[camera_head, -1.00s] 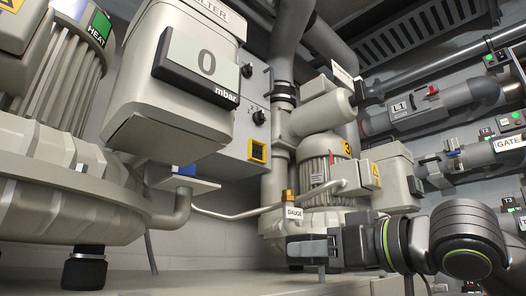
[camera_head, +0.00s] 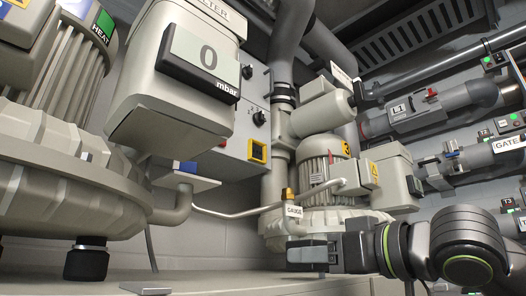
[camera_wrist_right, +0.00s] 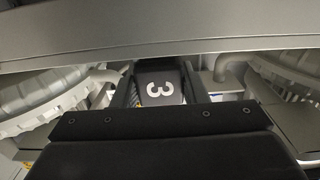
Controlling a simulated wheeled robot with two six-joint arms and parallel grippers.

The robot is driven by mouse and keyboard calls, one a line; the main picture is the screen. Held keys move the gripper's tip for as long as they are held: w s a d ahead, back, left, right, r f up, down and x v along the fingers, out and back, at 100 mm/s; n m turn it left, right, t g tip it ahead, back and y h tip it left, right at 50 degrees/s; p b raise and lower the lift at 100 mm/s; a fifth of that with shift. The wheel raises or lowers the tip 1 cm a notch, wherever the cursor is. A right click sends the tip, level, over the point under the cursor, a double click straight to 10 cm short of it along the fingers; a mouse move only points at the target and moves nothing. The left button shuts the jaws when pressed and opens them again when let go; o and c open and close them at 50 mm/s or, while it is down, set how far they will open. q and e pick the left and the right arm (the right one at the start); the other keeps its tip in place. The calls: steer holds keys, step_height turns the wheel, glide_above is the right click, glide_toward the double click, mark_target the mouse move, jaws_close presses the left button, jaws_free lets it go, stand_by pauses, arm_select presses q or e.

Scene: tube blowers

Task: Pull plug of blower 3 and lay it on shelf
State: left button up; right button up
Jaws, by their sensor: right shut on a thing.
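Blower 3 (camera_head: 322,165) stands at the back, right of centre in the head view, with a yellow 3 label on its ribbed motor. My right gripper (camera_head: 306,254) is below and in front of it, just under the GAUGE tag. In the head view the plug is mostly hidden by the fingers. I cannot tell whether it touches a socket. The pale shelf (camera_head: 215,281) runs along the bottom. My left gripper is not in view.
A large blower (camera_head: 65,190) and the filter box with its 0 mbar display (camera_head: 200,63) fill the left. A thin pipe leads to the GAUGE tag (camera_head: 293,211), close above my right gripper. The shelf left of the gripper looks mostly clear, with a small flat plate at its front edge (camera_head: 146,288).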

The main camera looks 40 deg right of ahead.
steer(key=shift+f+b, duration=0.45)
steer(key=shift+f, duration=0.1)
stand_by(0.4)
steer(key=o, duration=1.3)
steer(key=shift+s+b, duration=0.3)
steer(key=shift+s, duration=0.15)
steer(key=s, duration=0.8)
steer(key=s+d+b, duration=0.1)
steer(key=s, duration=0.7)
steer(key=s+d, duration=0.1)
steer(key=s, duration=0.7)
steer(key=shift+s+d+b, duration=0.1)
steer(key=shift+s+b, duration=0.1)
steer(key=shift+b, duration=0.2)
